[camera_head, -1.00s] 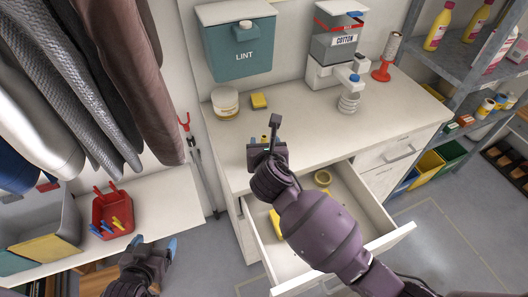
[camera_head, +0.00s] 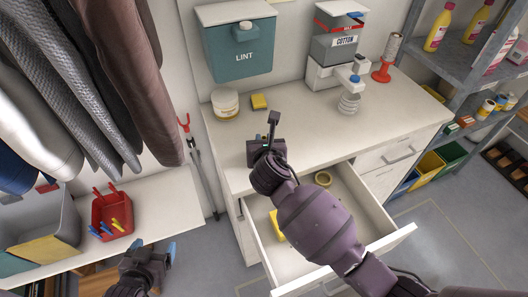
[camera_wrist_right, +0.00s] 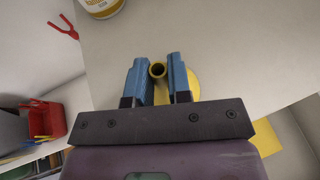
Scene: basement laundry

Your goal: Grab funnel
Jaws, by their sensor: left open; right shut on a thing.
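A yellow funnel (camera_wrist_right: 194,89) shows in the right wrist view, its round spout between the blue fingers. My right gripper (camera_wrist_right: 158,82) is shut on it, above the white countertop (camera_wrist_right: 230,45). In the head view my right gripper (camera_head: 263,143) is over the counter's front part, and its hand hides the funnel. My left gripper (camera_head: 160,252) is open and empty at the lower left, in front of the low white bench.
An open drawer (camera_head: 255,235) below the counter holds a yellow ring (camera_head: 323,179) and another yellow item. A tub (camera_head: 225,103), a yellow sponge (camera_head: 259,101) and a cotton dispenser (camera_head: 335,45) stand at the back. A red peg basket (camera_head: 112,215) sits on the bench.

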